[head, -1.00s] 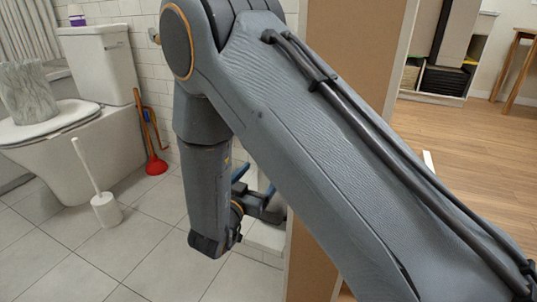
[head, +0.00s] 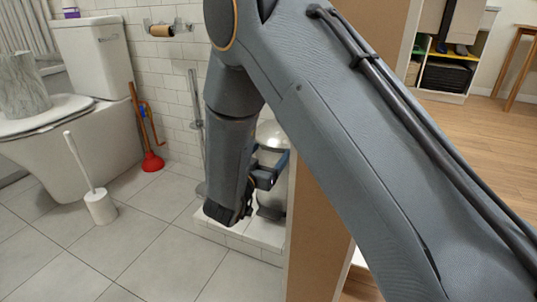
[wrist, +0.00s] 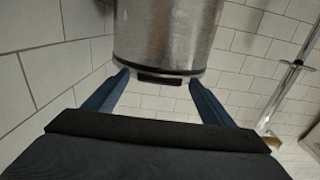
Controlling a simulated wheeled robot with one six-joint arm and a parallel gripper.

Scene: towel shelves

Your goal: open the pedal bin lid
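The pedal bin (head: 271,134) is a silver metal cylinder with a rounded top and dark bands, standing on a low white-tiled ledge. My arm hides part of it in the head view. The wrist view shows the bin (wrist: 165,35) close up at the top centre, with a dark band and a small dark tab (wrist: 160,79) at its edge. My gripper (wrist: 158,80) is open and empty. Its blue fingers are apart, with the tab between them in the picture; I cannot tell whether they touch. In the head view, my gripper (head: 279,172) is beside the bin, partly overlapping it.
A brown panel (head: 318,220) stands close right of the bin. A chrome stand (head: 195,120) is to its left by the tiled wall. A red plunger (head: 152,162), a toilet brush (head: 99,206) and a toilet (head: 75,150) are farther left. Grey floor in front is clear.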

